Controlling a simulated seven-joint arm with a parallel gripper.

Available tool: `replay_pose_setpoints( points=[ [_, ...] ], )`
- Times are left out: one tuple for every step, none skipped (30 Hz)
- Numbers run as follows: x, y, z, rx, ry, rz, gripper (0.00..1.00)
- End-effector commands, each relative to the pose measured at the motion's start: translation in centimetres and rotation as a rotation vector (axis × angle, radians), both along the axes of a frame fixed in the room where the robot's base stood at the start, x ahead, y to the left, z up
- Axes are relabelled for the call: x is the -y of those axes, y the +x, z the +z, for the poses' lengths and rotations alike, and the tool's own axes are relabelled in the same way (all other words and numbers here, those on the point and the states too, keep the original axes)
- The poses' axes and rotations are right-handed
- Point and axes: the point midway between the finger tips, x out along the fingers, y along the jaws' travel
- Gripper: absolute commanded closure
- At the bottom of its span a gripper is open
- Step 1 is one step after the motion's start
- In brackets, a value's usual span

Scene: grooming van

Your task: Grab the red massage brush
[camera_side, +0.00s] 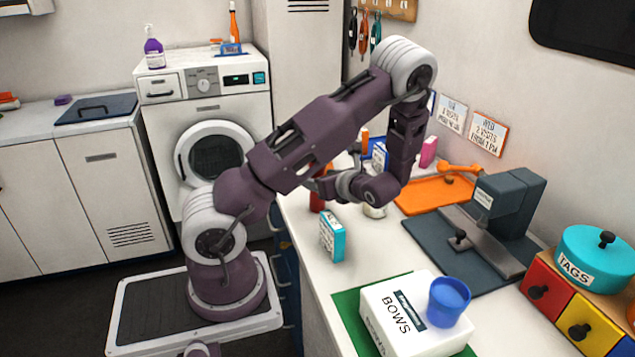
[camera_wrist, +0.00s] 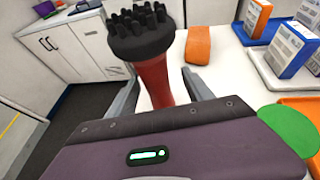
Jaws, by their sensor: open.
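The red massage brush (camera_wrist: 153,80) stands upright on the counter in the wrist view, with a black knobbed head on top and a red handle below. My gripper (camera_wrist: 163,88) is open, with one grey finger on each side of the red handle. A gap shows on the right side; whether the left finger touches is unclear. The lower handle is hidden behind my gripper's body. In the side view the brush shows as a red strip (camera_side: 317,196) at the counter's left edge, mostly hidden behind my gripper (camera_side: 326,184).
A teal and white box (camera_side: 332,236) stands just in front of the brush. A green-topped jar (camera_wrist: 290,129) is right of my gripper. An orange item (camera_wrist: 198,45) stands behind the brush. The floor drops away left.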

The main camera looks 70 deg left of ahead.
Motion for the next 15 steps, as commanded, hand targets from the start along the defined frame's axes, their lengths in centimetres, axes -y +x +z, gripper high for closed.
replay_pose_setpoints(
  points=[
    [-0.8,-0.5,-0.5,-0.005,0.0,0.003,0.4],
    [-1.4,-0.7,-0.7,-0.004,0.0,0.005,0.4],
    [-2.0,-0.9,-1.1,-0.004,-0.001,0.005,0.4],
    [-2.5,-1.0,-1.3,-0.003,-0.001,0.004,0.4],
    [-3.0,-1.1,-1.5,-0.002,0.001,0.005,0.4],
    [-3.4,-1.1,-1.6,-0.002,0.001,0.004,0.4],
    [-3.6,-1.2,-1.7,-0.001,0.0,0.004,0.4],
    [-3.8,-1.2,-1.8,0.0,0.0,0.003,0.4],
    [-3.9,-1.2,-1.9,0.0,-0.001,0.002,0.4],
    [-3.9,-1.2,-1.9,0.0,-0.001,0.002,0.4],
    [-3.9,-1.2,-1.9,0.0,-0.001,0.002,0.4],
    [-3.9,-1.2,-1.9,0.002,-0.001,0.002,0.4],
    [-3.9,-1.2,-1.8,0.002,-0.001,0.002,0.4],
    [-3.9,-1.2,-1.8,0.002,-0.001,0.002,0.4],
    [-3.9,-1.2,-1.8,0.001,-0.001,0.003,0.46]
  ],
)
